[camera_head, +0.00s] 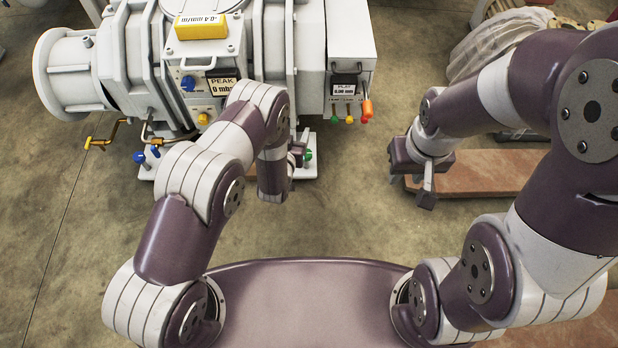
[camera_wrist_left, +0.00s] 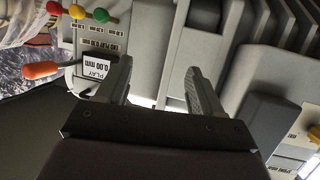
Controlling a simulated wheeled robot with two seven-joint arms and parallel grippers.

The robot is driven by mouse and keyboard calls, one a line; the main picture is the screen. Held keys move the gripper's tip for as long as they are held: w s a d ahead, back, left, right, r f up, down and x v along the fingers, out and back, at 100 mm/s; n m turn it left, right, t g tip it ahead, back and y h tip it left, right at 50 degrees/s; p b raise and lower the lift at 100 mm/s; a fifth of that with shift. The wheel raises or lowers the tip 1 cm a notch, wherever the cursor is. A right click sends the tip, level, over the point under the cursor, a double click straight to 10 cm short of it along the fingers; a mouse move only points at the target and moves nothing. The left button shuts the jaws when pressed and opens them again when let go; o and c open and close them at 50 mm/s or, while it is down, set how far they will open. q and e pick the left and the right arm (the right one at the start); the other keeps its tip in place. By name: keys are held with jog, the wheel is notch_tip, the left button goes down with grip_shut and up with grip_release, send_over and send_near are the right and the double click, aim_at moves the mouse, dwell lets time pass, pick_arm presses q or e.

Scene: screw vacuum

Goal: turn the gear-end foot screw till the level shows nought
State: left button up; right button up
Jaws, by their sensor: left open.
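The white vacuum pump (camera_head: 262,45) carries a yellow level (camera_head: 201,26) on top, whose display seems to read -0.4. A green foot screw knob (camera_head: 307,156) sits low by the pump's right foot, the end with the PLAY box. A blue knob (camera_head: 139,157) sits low at the left end. My left gripper (camera_head: 297,152) is beside the green knob, partly hidden by its own wrist. In the left wrist view it (camera_wrist_left: 158,72) is open with nothing visible between its fingers; no foot screw shows there. My right gripper (camera_head: 424,192) hangs right of the pump, apart from it.
The PLAY box (camera_head: 347,80) reads 0.00 mm in the left wrist view and has coloured levers, including an orange one (camera_head: 367,108). A PEAK display (camera_head: 221,84) reads 0 mbar. A yellow crank (camera_head: 103,139) sticks out left. Reddish boards (camera_head: 480,172) lie right.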

aim_at(308, 149)
pick_arm(q)
jog(key=s+f+t+h+b, duration=0.1)
jog(key=s+f+b, duration=0.15)
jog(key=f, duration=0.35)
jog(key=s+d+f+m+t+b, duration=0.1)
jog(key=s+f+b, duration=0.15)
jog(key=f, duration=0.25)
jog(key=s+f+t+h+b, duration=0.1)
jog(key=f+b, duration=0.2)
jog(key=f, duration=0.3)
jog(key=b+x, duration=0.7)
jog(key=x, duration=0.4)
jog(key=shift+w+r, duration=0.1)
jog(key=shift+r, duration=0.05)
jog(key=shift+w+r+b, duration=0.25)
jog(key=shift+w+b, duration=0.1)
jog(key=shift+w, duration=0.05)
jog(key=c, duration=1)
pick_arm(e)
notch_tip(308, 149, down, 20)
